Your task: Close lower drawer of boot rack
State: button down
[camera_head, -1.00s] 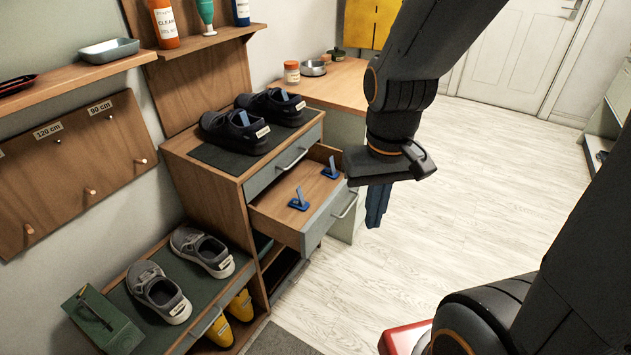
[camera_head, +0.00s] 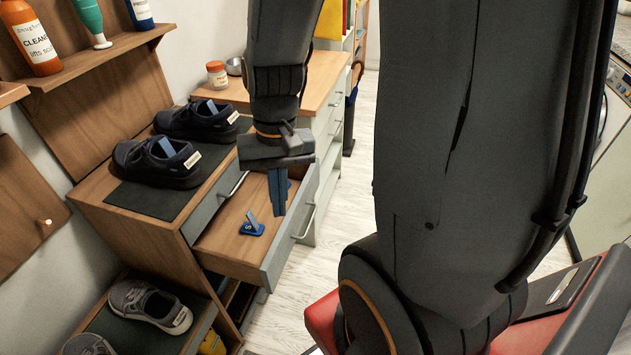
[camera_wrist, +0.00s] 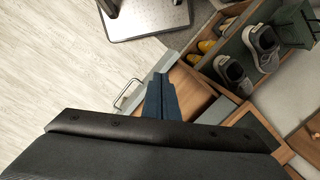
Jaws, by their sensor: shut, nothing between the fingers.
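The lower drawer (camera_head: 232,247) of the boot rack (camera_head: 140,225) is pulled out, with a grey front (camera_head: 290,238) and a bar handle (camera_head: 304,224). A blue stand (camera_head: 252,226) with a tilted top sits inside it. The upper drawer (camera_head: 215,206) above it is shut. My gripper (camera_head: 278,212) is shut and empty, with its blue fingers pointing down. In the head view it overlaps the open drawer near its front; whether it touches is unclear. In the wrist view the fingers (camera_wrist: 160,95) overlap the drawer front, with the handle (camera_wrist: 128,95) to their left.
Dark shoes (camera_head: 160,160) stand on the rack's top mat. Grey shoes (camera_head: 150,305) stand on a lower bench at left. A wooden-topped cabinet (camera_head: 315,85) with a jar (camera_head: 217,74) stands behind. Pale floor (camera_wrist: 50,70) lies open before the drawer.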

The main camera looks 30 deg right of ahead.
jog(key=w+d+f+m+t+y+b, duration=0.2)
jog(key=d+f+m+t+b, duration=0.15)
jog(key=d+m, duration=0.85)
jog(key=w+d+f+m+t+y+b, duration=0.15)
jog(key=d+f+m+t, duration=0.3)
jog(key=d+m, duration=0.75)
jog(key=b, duration=0.1)
send_near(305, 193)
notch_tip(305, 193, down, 4)
jog(key=w, duration=0.2)
jog(key=shift+w+a+r+m+y, duration=0.15)
jog(key=shift+w+a+y, duration=0.1)
jog(key=shift+a, duration=0.2)
jog(key=shift+w+a+f+m+y, duration=0.15)
jog(key=shift+w+a, duration=0.1)
jog(key=shift+a, duration=0.25)
jog(key=shift+r, duration=0.1)
